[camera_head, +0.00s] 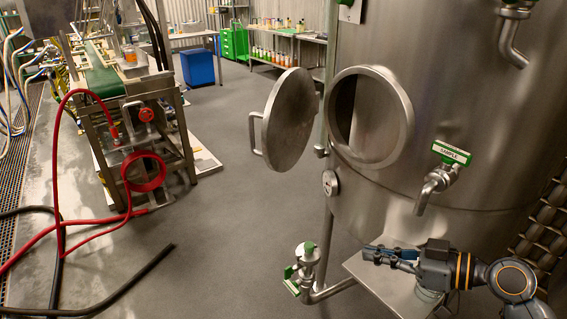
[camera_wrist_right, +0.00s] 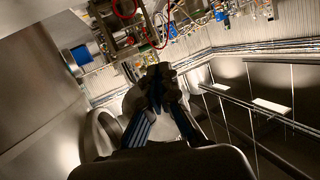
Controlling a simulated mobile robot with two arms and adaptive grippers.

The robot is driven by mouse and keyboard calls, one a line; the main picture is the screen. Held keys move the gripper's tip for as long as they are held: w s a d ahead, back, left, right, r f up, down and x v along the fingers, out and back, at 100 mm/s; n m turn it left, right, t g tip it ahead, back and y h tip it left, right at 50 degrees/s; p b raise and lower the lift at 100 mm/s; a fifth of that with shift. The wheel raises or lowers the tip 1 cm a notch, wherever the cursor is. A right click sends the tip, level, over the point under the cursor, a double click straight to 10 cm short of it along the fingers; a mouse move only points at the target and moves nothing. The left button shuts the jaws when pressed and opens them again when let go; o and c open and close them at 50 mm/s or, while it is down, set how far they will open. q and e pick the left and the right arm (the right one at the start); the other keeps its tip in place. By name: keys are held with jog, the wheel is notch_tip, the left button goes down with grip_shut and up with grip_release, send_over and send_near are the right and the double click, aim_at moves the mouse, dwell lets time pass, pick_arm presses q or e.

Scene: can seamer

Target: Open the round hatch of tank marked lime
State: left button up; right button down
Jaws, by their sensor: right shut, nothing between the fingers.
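The steel tank (camera_head: 480,120) stands at the right of the head view. Its round hatch opening (camera_head: 401,112) faces left, with a thick rim and a dark inside. The round hatch door (camera_head: 291,118) is swung wide open to the left of the opening, its bar handle (camera_head: 256,134) on the far left side. My right gripper (camera_head: 372,254) is shut and empty, low in front of the tank and apart from the hatch and door. Its closed fingers (camera_wrist_right: 157,76) also show in the right wrist view. I cannot read a lime mark. My left gripper is not in view.
A tap with a green label (camera_head: 437,180) juts from the tank above my right gripper. A green-handled valve (camera_head: 305,262) stands low on a pipe. A conveyor machine (camera_head: 140,110) with a red hose is at left. The floor between is mostly clear.

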notch_tip(320, 180, up, 13)
jog(key=w+d+n+t+y, duration=0.1)
jog(key=w+d+n+y, duration=0.1)
jog(key=d+y, duration=0.1)
jog(key=p, duration=1.1)
send_near(271, 157)
jog(key=x, duration=0.6)
jog(key=shift+a+r, duration=0.1)
jog(key=shift+r, duration=0.05)
jog(key=shift+w+a+f, duration=0.2)
jog(key=shift+w+a, duration=0.05)
jog(key=shift+a, duration=0.1)
